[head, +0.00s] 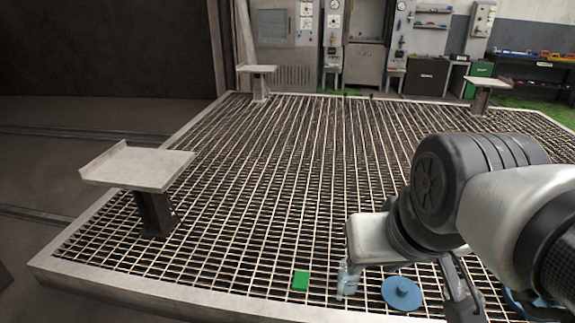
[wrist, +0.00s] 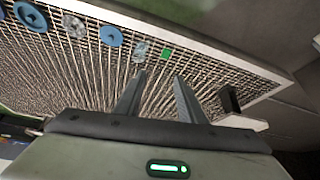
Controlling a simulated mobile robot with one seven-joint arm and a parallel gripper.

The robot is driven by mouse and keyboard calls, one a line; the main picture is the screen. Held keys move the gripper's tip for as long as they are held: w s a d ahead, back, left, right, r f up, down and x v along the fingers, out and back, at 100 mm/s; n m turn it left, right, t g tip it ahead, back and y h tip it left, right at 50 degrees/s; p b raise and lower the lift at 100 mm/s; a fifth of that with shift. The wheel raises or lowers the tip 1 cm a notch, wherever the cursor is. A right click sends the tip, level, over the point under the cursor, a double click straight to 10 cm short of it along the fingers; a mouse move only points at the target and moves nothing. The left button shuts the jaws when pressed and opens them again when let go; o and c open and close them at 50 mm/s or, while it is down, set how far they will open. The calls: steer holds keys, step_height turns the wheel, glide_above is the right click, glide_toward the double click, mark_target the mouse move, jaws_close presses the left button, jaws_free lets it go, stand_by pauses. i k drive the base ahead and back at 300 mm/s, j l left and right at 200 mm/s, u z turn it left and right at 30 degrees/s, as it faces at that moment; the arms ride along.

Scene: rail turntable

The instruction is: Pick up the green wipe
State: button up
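The green wipe (head: 300,281) is a small flat green square lying on the metal grating near its front edge. It also shows in the wrist view (wrist: 166,53), beyond my fingertips. My gripper (wrist: 160,79) is open, with nothing visible between its two fingers. The wipe lies apart from the fingers, a little beyond the gap between them in the picture. In the head view my arm comes in from the right, and the gripper is partly hidden by the arm there.
A clear bottle (head: 347,280) stands just right of the wipe, then a blue round lidded object (head: 401,293). More round objects, one grey (wrist: 74,25) and one blue (wrist: 30,16), lie farther along. A pedestal table (head: 140,168) stands at left. The grating's middle is clear.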

mark_target(301, 279)
steer(key=i+j+u, duration=0.5)
steer(key=j+u, duration=0.2)
steer(key=j, duration=0.15)
